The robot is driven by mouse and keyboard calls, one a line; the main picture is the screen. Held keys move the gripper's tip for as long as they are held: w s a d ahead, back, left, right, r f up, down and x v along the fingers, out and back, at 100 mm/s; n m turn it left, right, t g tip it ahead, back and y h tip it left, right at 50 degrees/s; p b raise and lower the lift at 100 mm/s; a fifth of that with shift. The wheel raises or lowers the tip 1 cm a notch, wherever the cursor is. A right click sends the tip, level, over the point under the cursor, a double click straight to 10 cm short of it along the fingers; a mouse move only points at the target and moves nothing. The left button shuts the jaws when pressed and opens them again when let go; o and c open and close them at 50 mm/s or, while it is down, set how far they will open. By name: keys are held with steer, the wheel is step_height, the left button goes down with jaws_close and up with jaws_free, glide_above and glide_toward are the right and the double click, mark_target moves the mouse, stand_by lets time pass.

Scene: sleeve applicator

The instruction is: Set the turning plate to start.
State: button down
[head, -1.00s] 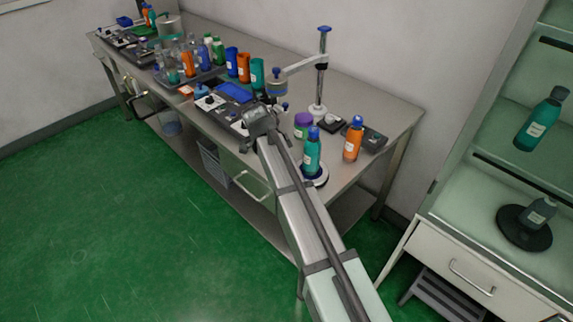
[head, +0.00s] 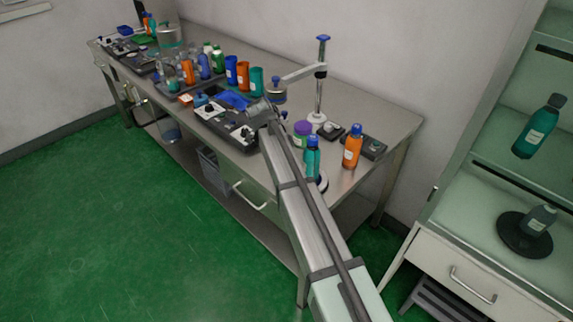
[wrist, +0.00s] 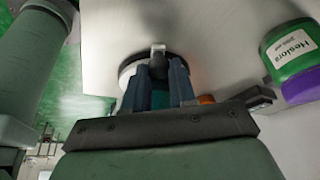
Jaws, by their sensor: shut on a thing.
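The turning plate (head: 323,183) is a small round white disc with a dark top, near the right front edge of the steel table. A teal bottle (head: 313,160) with a blue cap stands upright on it. In the head view my arm hides my gripper and part of the plate. In the wrist view, which is upside down, my gripper (wrist: 158,66) points at the rim of the plate (wrist: 127,73). Its fingers are close together on a small pale tab (wrist: 158,48) at the rim. Teal shows between the fingers, apparently the bottle behind them.
A green jar with a purple lid (head: 303,132) stands close to the plate; it also shows in the wrist view (wrist: 290,55). An orange bottle (head: 352,150) stands to the right. A post with a side arm (head: 320,90) rises behind. Several bottles and devices fill the left.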

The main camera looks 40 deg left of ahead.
steer(key=shift+w+a, duration=0.15)
steer(key=shift+w, duration=0.05)
stand_by(0.5)
steer(key=c, duration=0.9)
jaws_free()
steer(key=v, duration=1.3)
steer(key=shift+a+r, duration=0.15)
steer(key=shift+r, duration=0.2)
